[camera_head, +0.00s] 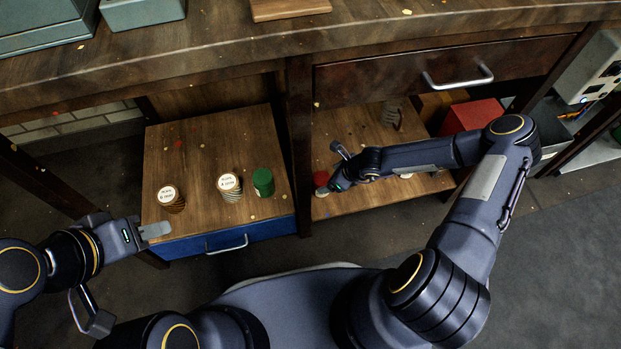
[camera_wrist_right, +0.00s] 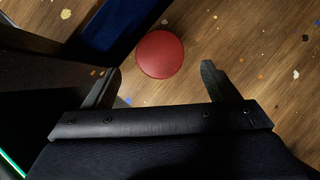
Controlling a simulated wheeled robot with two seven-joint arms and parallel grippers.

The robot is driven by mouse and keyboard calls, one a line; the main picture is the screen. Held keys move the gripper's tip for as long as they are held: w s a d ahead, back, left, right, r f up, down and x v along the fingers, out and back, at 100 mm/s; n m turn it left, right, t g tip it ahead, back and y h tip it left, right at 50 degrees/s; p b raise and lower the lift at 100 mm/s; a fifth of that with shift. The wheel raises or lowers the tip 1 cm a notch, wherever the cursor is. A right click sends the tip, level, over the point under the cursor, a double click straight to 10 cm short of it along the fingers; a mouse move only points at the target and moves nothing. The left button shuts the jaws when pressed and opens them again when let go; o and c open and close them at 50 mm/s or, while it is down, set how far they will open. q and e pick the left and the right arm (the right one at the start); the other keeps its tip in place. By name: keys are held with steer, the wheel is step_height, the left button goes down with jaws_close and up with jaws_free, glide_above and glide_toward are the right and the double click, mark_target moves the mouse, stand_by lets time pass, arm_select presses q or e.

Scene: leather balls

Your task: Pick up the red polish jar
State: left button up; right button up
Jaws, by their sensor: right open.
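The red polish jar (camera_head: 321,178) stands on the lower wooden shelf, right of the dividing post. In the right wrist view its round red lid (camera_wrist_right: 160,54) shows from above, just beyond the fingertips and roughly between their lines. My right gripper (camera_head: 334,178) is open and empty beside the jar; in its wrist view the two fingers (camera_wrist_right: 157,84) are spread apart. My right gripper partly hides the jar in the head view. My left gripper (camera_head: 153,231) is at the front left corner of the left shelf, near no jar; its opening is unclear.
Two white-lidded jars (camera_head: 171,198) (camera_head: 229,186) and a green jar (camera_head: 263,181) stand on the left shelf above a blue drawer (camera_head: 185,246). A dark post (camera_head: 300,125) stands left of the red jar. A red box (camera_head: 470,117) is at the back right. The drawer above limits headroom.

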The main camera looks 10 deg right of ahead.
mark_target(325, 180)
steer(key=shift+b+x, duration=0.4)
steer(key=shift+x, duration=0.6)
steer(key=b+x, duration=0.3)
steer(key=x, duration=0.2)
steer(key=shift+s+d, duration=0.1)
steer(key=shift+s, duration=0.05)
steer(key=shift+r, duration=0.1)
steer(key=c, duration=1.3)
steer(key=shift+r, duration=0.15)
